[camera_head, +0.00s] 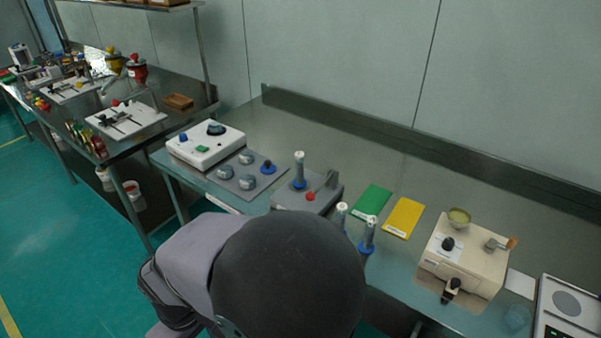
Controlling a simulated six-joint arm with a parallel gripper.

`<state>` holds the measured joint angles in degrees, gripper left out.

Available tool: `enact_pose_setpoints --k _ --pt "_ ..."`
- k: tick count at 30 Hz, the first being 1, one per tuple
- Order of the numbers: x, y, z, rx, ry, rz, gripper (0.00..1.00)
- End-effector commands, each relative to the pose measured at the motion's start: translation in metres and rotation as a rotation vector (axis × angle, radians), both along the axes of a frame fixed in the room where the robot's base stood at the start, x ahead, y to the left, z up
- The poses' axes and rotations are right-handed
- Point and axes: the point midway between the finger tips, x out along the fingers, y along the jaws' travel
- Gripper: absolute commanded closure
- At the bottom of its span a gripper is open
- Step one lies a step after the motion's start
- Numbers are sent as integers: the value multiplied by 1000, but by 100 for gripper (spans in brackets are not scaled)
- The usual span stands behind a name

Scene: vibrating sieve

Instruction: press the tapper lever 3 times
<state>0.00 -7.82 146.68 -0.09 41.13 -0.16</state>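Two lever-like parts show, and I cannot tell which is the tapper lever. One is a rod with a red knob (310,196) on a dark grey base (327,197) in the middle, beside an upright grey post (299,170) with a blue collar. The other is a small metal arm with an orange-brown handle (510,243) on top of a beige box (458,270) at the right. That box also has a black knob (448,243) and a black fitting (451,290) in front. My dark arm link fills the lower middle. My gripper is not visible.
A white control box (205,147) and a grey plate with several round knobs (249,181) stand left. Two more posts (341,213) (367,236) stand near my arm. Green (373,199) and yellow (403,217) cards lie flat. A scale (568,303) is far right.

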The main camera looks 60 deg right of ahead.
Motion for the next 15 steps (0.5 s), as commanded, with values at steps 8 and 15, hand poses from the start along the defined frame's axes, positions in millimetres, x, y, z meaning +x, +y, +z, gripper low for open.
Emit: enact_pose_setpoints --k 8,15 --pt "0 0 0 0 0 0 95" --pt "0 0 0 0 0 0 100"
